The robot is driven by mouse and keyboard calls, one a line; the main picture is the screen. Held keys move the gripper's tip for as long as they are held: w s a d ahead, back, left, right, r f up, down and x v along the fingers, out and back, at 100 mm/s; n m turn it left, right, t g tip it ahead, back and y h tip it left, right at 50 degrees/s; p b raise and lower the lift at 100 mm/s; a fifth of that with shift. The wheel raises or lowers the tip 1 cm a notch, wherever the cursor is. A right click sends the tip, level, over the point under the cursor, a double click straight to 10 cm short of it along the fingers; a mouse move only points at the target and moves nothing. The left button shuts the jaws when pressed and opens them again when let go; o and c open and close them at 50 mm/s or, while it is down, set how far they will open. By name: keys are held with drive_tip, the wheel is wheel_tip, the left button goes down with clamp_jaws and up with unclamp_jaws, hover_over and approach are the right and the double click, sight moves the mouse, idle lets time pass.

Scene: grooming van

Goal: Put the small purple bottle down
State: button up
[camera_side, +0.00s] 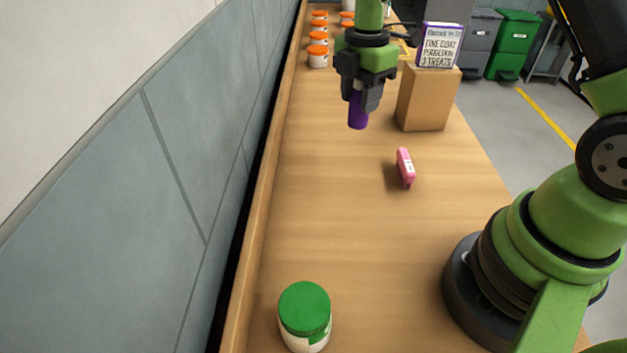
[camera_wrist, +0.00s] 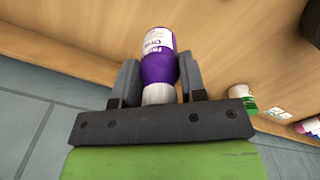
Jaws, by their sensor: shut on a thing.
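The small purple bottle (camera_side: 357,112) hangs below my gripper (camera_side: 361,97) in the side view, above the wooden bench (camera_side: 330,210). My gripper is shut on it. In the wrist view the bottle (camera_wrist: 158,62), purple with a white label, sits between the two grey fingers of my gripper (camera_wrist: 158,82). Part of the bottle is hidden by the fingers in the side view. I cannot tell exactly how high it is over the bench.
A cardboard box (camera_side: 427,97) with a treats box (camera_side: 438,45) on top stands right of my gripper. A pink item (camera_side: 405,166) lies nearer. A green-lidded jar (camera_side: 304,316) stands at the front; orange-lidded jars (camera_side: 318,55) line the back left. The bench middle is clear.

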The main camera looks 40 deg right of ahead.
drive_tip(key=w+a+n, duration=0.2)
drive_tip(key=a+n, duration=0.2)
drive_tip(key=a, duration=0.5)
drive_tip(key=shift+n, duration=0.3)
drive_tip(key=shift+a+f, duration=0.2)
drive_tip(key=shift+f, duration=4.8)
drive_tip(key=shift+f, duration=0.15)
drive_tip(key=o, duration=1)
drive_tip(key=shift+c, duration=0.2)
wheel_tip(320, 180, up, 13)
drive_tip(key=shift+f, duration=0.2)
